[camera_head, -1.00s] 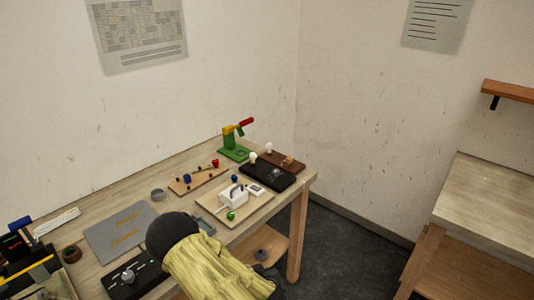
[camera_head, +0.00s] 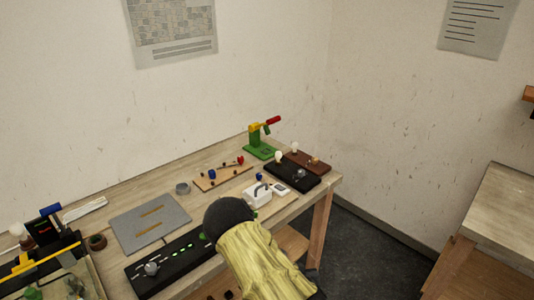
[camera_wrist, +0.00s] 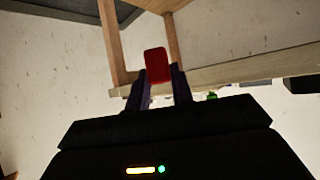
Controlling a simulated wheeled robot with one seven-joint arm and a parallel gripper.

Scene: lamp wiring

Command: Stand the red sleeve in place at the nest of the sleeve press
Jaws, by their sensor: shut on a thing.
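The red sleeve (camera_wrist: 156,65) stands out between the two dark fingers of my gripper (camera_wrist: 163,85) in the wrist view. The fingers are shut on it, and it is held clear, with a table edge and legs behind it. In the head view my yellow arm hides the gripper and the sleeve. The sleeve press (camera_head: 257,140) is green with a yellow top and a red lever, at the far right part of the bench. Its green base (camera_head: 261,152) lies flat on the bench. The nest is too small to make out.
Left of the press lies a wooden board (camera_head: 222,178) with small knobs. Right of it are black (camera_head: 291,178) and brown blocks with bulbs. A white box (camera_head: 256,196), a grey mat (camera_head: 150,222) and a long black strip (camera_head: 177,263) lie nearer. Another table (camera_head: 497,235) stands right.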

